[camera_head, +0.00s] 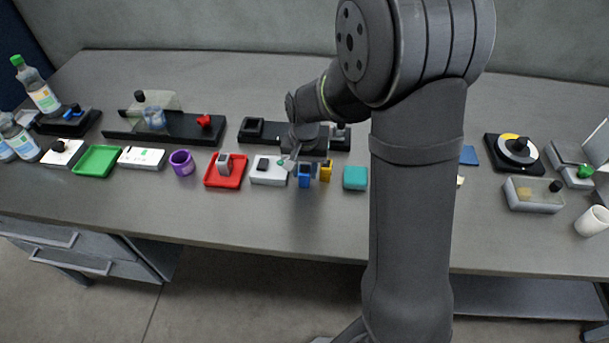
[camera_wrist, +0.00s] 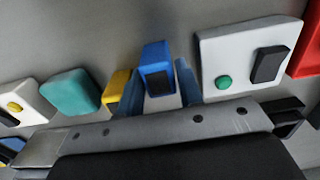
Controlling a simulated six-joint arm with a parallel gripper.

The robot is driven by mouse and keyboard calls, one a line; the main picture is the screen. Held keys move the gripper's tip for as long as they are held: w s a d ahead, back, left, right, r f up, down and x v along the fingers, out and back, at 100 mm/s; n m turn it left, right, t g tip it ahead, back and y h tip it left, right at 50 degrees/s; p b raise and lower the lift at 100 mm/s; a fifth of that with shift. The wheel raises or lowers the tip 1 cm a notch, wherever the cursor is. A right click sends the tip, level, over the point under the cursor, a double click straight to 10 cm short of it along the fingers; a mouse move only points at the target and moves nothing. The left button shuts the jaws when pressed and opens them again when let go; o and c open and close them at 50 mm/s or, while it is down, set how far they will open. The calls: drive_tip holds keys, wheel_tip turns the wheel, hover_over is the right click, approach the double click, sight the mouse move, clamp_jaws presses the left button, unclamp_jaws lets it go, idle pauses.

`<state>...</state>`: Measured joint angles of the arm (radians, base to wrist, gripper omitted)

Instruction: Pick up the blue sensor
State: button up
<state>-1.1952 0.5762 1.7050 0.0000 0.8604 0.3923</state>
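The blue sensor (camera_head: 304,176) is a small upright blue block near the middle of the table. In the wrist view the blue sensor (camera_wrist: 156,55) shows a dark face and stands between my two fingers. My gripper (camera_wrist: 160,76) is open, with one finger on each side of it and narrow gaps showing; contact cannot be told for certain. In the head view my gripper (camera_head: 299,160) is just above and behind the sensor, partly hidden by my own wrist.
A yellow block (camera_wrist: 117,90) stands close beside the sensor. A teal block (camera_head: 355,177) is further right. A white box with a green button (camera_head: 268,170) lies left, then a red tray (camera_head: 226,183) and a purple cup (camera_head: 182,163). The table front is clear.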

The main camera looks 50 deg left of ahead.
drive_tip(key=c, duration=0.5)
drive_tip(key=shift+r, duration=0.15)
drive_tip(key=shift+c, duration=0.2)
